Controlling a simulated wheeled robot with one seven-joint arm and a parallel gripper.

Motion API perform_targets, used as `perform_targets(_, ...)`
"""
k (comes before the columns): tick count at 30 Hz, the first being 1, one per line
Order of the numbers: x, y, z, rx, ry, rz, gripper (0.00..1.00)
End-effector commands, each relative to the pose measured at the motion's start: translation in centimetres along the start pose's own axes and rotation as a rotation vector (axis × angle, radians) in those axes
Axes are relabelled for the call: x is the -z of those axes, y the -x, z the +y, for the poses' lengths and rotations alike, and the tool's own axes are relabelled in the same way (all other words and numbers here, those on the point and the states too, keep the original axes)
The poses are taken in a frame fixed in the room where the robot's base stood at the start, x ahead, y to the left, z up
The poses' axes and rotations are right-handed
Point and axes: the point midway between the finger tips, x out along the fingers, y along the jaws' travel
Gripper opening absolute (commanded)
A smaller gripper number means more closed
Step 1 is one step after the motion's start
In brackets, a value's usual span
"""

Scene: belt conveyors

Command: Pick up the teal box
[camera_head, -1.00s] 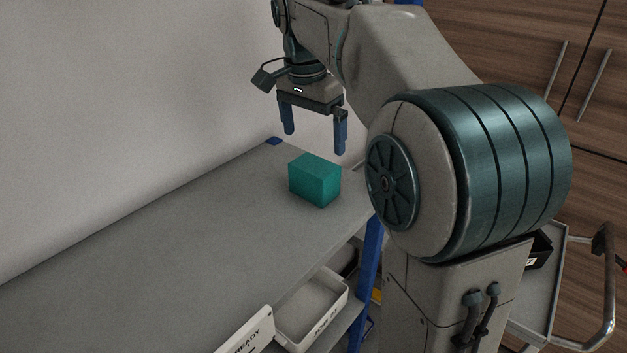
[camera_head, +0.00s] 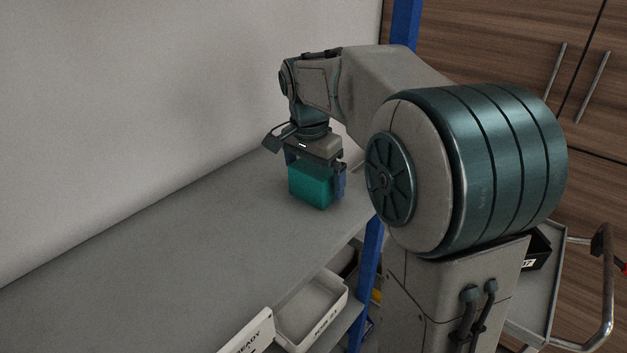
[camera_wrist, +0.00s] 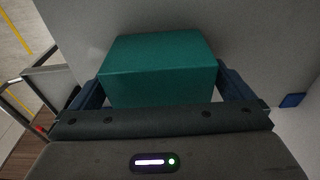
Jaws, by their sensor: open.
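The teal box (camera_head: 310,186) stands on the grey tabletop near its right end. My gripper (camera_head: 316,178) is lowered over it, with one blue finger on each side of the box. The jaws are open. In the wrist view the teal box (camera_wrist: 158,66) lies between the two fingers of my gripper (camera_wrist: 163,88). Whether the fingers touch its sides cannot be told. The palm hides part of the box in both views.
The grey tabletop (camera_head: 170,250) is clear to the left of the box. A wall stands behind it. A blue post (camera_head: 404,25) rises behind my arm. A white bin (camera_head: 312,310) sits on a lower shelf. A cart (camera_head: 540,300) stands at the right.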

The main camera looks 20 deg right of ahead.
Motion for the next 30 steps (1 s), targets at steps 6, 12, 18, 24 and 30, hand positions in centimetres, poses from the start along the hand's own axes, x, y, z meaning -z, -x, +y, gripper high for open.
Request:
perform_targets(6,0.0,0.0,0.0,0.000,0.000,0.000,0.61)
perform_targets(12,0.0,0.1,0.0,0.000,0.000,0.000,0.54)
perform_targets(18,0.1,0.9,-0.1,0.002,-0.001,0.002,0.54)
perform_targets(24,0.6,4.5,-0.1,0.004,0.000,0.003,0.54)
perform_targets(30,1.1,8.1,-0.1,0.003,-0.001,0.002,0.54)
